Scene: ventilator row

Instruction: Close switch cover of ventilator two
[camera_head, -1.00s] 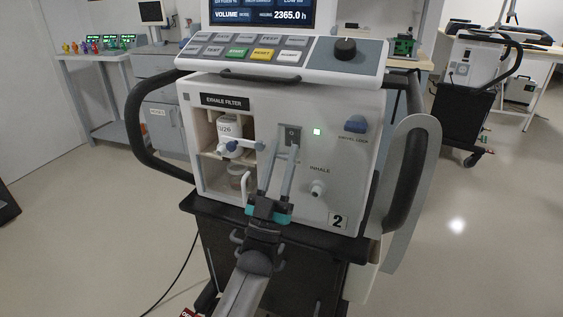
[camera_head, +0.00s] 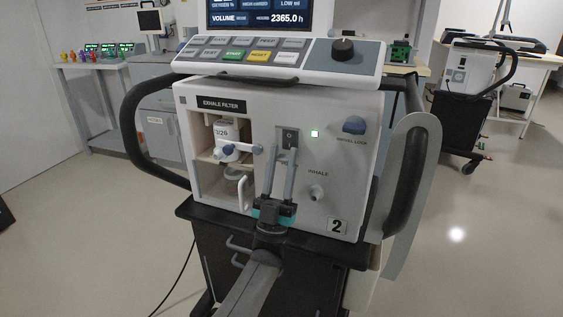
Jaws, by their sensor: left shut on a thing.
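Ventilator two (camera_head: 345,150) stands in front of me, with a "2" label (camera_head: 337,226) at its lower right. My right gripper is not in view.
Left of the switch, an open bay holds the exhale filter (camera_head: 227,137), with a blue-ended clamp bar (camera_head: 240,149). The inhale port (camera_head: 316,192) is to the lower right. Black handles (camera_head: 150,150) flank the machine. The key panel (camera_head: 270,55) overhangs above.

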